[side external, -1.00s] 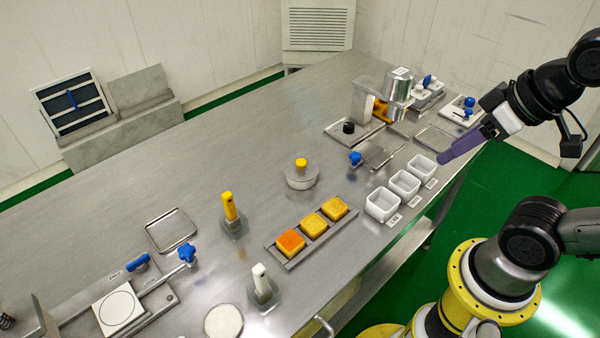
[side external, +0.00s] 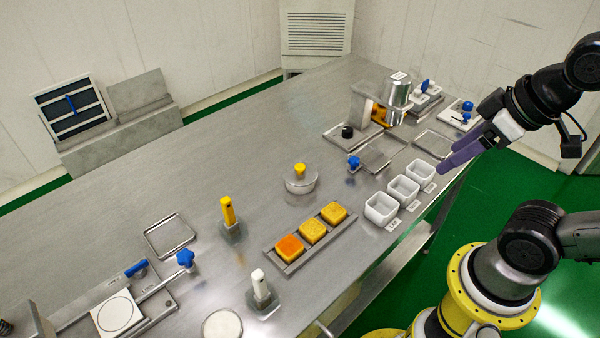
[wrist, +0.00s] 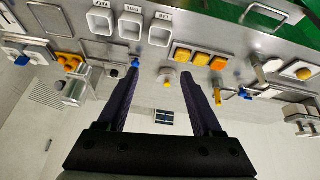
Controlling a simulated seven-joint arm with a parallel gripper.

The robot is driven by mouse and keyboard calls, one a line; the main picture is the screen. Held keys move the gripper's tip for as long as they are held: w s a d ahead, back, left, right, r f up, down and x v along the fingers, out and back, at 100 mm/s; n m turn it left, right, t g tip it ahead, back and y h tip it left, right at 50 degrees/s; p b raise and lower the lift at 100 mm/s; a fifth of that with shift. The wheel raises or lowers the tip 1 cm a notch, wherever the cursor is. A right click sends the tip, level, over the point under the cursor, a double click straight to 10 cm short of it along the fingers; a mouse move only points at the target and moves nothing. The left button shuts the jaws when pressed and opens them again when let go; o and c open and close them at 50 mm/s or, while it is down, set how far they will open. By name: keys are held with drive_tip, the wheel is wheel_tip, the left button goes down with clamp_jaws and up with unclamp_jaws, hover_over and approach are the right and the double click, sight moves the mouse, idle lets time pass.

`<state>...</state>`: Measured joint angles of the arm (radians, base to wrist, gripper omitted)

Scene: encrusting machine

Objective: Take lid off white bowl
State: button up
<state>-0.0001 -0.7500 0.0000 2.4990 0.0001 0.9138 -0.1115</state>
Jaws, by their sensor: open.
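The round white bowl (side external: 301,186) stands on the steel table near its middle. Its lid (side external: 300,176) sits on top and has a yellow knob. In the wrist view the bowl (wrist: 168,73) shows small between my fingertips, with the yellow knob pointing down in the picture. My gripper (side external: 448,163) has purple fingers and is open and empty. In the side view it is right of the bowl, well apart from it, near the right table edge and the square white containers. Its two fingers also show in the wrist view (wrist: 160,76).
Square white containers (side external: 381,208) stand in a row between my gripper and the bowl. A tray (side external: 285,261) of orange and yellow blocks lies in front of the bowl. A yellow-handled tool (side external: 229,212) stands left. A steel machine (side external: 398,92) stands behind.

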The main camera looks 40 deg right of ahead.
drive_tip(key=w+a+r+n+g, duration=0.1)
drive_tip(key=w+r+n, duration=0.8)
drive_tip(key=w+n, duration=0.45)
drive_tip(key=n+g, duration=0.3)
drive_tip(key=g, duration=0.1)
hover_over(300, 166)
drive_tip(key=f, duration=2.1)
drive_tip(key=shift+w+d+f, duration=0.15)
drive_tip(key=shift+w+f, duration=0.1)
drive_tip(key=shift+w, duration=0.15)
drive_tip(key=shift+s+f, duration=0.2)
drive_tip(key=shift+f, duration=1.25)
drive_tip(key=shift+s+f, duration=0.15)
drive_tip(key=shift+f, duration=1.3)
clamp_jaws()
